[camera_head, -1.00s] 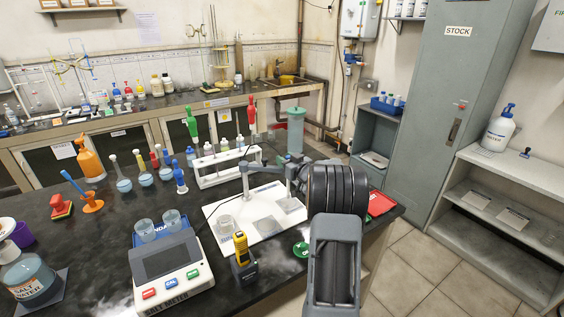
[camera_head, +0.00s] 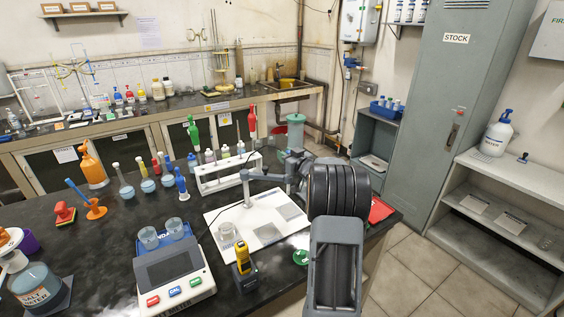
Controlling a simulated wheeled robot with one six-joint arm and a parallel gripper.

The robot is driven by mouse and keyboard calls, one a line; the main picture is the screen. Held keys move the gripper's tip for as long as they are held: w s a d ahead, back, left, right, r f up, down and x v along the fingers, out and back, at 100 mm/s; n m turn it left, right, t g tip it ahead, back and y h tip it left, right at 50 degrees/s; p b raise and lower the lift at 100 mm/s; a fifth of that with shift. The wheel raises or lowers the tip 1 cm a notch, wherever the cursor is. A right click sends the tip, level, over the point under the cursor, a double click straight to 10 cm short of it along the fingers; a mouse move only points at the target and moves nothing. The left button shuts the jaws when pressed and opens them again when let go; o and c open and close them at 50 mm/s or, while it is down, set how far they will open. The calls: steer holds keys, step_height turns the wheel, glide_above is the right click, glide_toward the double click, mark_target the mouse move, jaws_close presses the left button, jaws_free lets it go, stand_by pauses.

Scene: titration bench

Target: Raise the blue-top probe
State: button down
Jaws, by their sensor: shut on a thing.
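My gripper (camera_head: 293,163) is at the right end of the grey jointed stand arm (camera_head: 262,176), over the back right of the white stand base (camera_head: 232,208). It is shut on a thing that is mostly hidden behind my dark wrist. I cannot make out a blue top there, so I cannot tell its height or whether it is clear of anything. A slim blue-topped piece (camera_head: 180,182) stands upright left of the white rack, apart from my gripper.
A meter (camera_head: 172,272) with coloured buttons and a yellow handheld device (camera_head: 243,256) stand at the front. A white rack (camera_head: 226,176) with several bottles stands behind the base. Several flasks (camera_head: 147,185) and a salt-water jar (camera_head: 38,287) are at the left. A red item (camera_head: 380,209) lies at the right edge.

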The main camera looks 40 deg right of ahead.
steer(key=shift+r, duration=0.95)
steer(key=c, duration=1.1)
jaws_free()
steer(key=shift+c, duration=0.2)
steer(key=shift+o, duration=1.2)
steer(key=shift+f, duration=0.1)
steer(key=shift+s, duration=0.1)
steer(key=s+b, duration=0.2)
steer(key=s, duration=1.1)
steer(key=shift+s+d+b, duration=0.2)
steer(key=shift+s+b, duration=0.1)
